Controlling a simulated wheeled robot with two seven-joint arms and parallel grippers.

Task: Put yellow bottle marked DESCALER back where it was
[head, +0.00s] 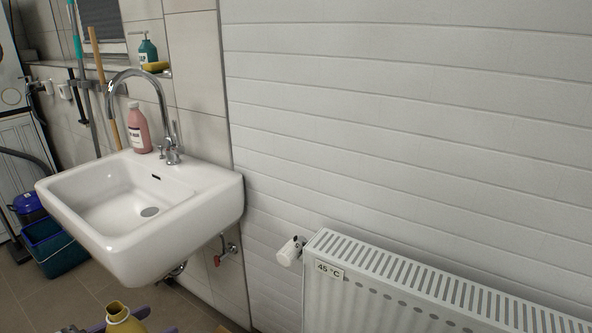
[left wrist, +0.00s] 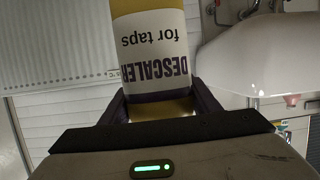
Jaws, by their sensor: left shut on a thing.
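The yellow bottle (head: 120,320) shows at the bottom edge of the head view, with only its open-looking neck and shoulder in the picture. In the left wrist view the bottle (left wrist: 151,50) fills the upper middle, and its white label reads "DESCALER for taps", upside down in the picture. My left gripper (left wrist: 160,104) is shut on the bottle, with a dark finger on each side of it. The gripper is mostly below the head picture. My right gripper is in neither view.
A white sink (head: 200,190) with a tall tap (head: 163,110) hangs on the wall, with a pink bottle (head: 138,128) on its rim. A green bottle (head: 148,50) stands on a shelf. A white radiator (head: 400,290) is at right. A teal bucket (head: 55,248) sits on the floor.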

